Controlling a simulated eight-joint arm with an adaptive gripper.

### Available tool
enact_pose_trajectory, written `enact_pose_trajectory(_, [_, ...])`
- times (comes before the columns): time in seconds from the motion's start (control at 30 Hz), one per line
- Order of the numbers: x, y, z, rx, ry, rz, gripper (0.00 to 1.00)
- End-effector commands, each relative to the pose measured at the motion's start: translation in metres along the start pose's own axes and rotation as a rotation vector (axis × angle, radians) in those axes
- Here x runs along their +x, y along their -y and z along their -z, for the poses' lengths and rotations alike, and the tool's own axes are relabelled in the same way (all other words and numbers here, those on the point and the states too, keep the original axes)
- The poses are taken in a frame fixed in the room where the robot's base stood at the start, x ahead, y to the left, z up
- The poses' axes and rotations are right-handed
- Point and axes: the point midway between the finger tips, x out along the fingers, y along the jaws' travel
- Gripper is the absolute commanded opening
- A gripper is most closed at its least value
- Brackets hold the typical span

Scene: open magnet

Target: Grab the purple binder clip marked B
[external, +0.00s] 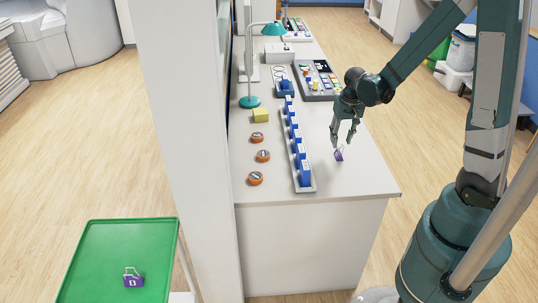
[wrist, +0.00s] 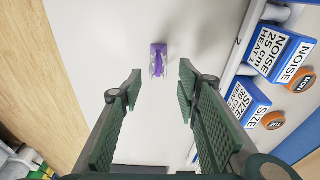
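A small purple binder clip (external: 339,156) lies on the white counter near its right edge. It also shows in the wrist view (wrist: 158,62), just beyond my fingertips and roughly centred between them. No letter on it is legible. A second purple clip (external: 133,281) with silver wire handles stands on the green tray (external: 80,270) at lower left; its white mark is too small to read surely. My gripper (external: 342,138) points down above the counter clip, fingers spread and empty; in the wrist view its fingers (wrist: 160,78) stand apart on either side, not touching the clip.
A rail (external: 308,188) with several blue labelled blocks runs along the counter, left of the clip. Orange round pieces (external: 256,178), a yellow block (external: 261,115) and a teal lamp (external: 250,101) stand farther left. The counter right around the clip is clear.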

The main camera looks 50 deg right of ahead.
Motion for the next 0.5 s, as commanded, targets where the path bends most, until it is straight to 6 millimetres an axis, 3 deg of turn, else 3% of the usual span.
enact_pose_trajectory(0.5, [0.044,-0.003,0.0,0.0,0.0,0.0,0.33])
